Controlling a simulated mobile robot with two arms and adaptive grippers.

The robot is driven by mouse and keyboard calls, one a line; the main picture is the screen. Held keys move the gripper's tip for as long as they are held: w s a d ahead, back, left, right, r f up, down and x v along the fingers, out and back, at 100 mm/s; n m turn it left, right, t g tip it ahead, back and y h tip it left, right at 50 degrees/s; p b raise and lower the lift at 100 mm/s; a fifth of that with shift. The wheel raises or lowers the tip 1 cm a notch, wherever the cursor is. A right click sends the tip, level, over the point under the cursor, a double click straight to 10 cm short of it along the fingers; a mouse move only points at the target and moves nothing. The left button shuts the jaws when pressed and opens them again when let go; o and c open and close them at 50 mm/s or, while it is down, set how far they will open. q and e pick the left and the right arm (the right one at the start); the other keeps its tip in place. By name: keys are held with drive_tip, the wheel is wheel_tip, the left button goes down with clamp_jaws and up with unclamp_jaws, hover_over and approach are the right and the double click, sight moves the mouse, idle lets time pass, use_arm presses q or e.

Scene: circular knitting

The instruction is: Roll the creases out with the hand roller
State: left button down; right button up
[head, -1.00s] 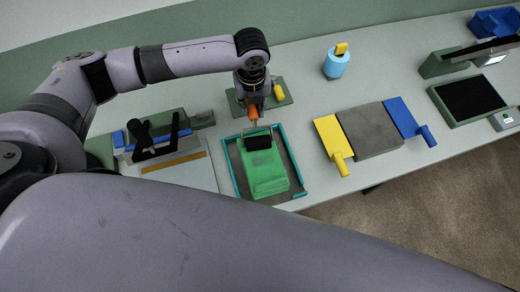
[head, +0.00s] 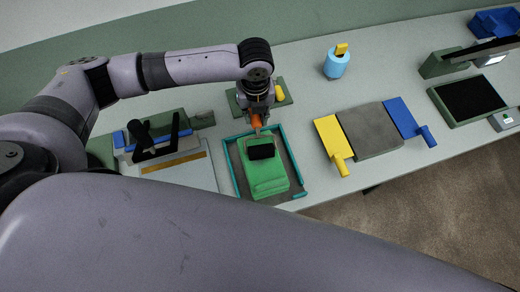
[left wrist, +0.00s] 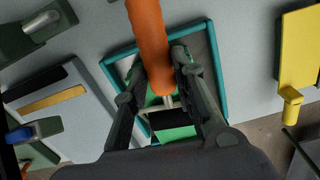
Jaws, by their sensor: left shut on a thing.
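The hand roller has a black drum (head: 261,152) and an orange handle (left wrist: 150,45). My left gripper (head: 256,122) is shut on this handle, which passes between its fingers in the left wrist view. The drum is over the far part of a folded green fabric (head: 266,178) and appears to touch it. The fabric lies in a grey tray with a teal rim (head: 233,170). In the left wrist view the fingers hide much of the fabric (left wrist: 176,133). Small creases cannot be made out. My right gripper is not in view.
A green stand with a yellow part (head: 279,92) is just behind the tray. A press-like device with a black handle (head: 140,133) is at left. A grey board with yellow (head: 331,137) and blue paddles (head: 405,117) lies at right. A blue cup (head: 336,66) stands behind it.

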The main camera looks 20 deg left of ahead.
use_arm(q)
drive_tip(key=shift+s+d, duration=0.3)
drive_tip(key=shift+s, duration=0.2)
drive_tip(key=shift+s+d, duration=0.3)
drive_tip(key=shift+s, duration=0.2)
drive_tip(key=shift+w+a, duration=0.75)
drive_tip(key=shift+w, duration=0.35)
drive_tip(key=shift+w+a, duration=0.7)
drive_tip(key=shift+w, duration=0.35)
drive_tip(key=shift+w+a, duration=0.3)
drive_tip(key=shift+w, duration=0.15)
drive_tip(key=c, duration=1.6)
unclamp_jaws()
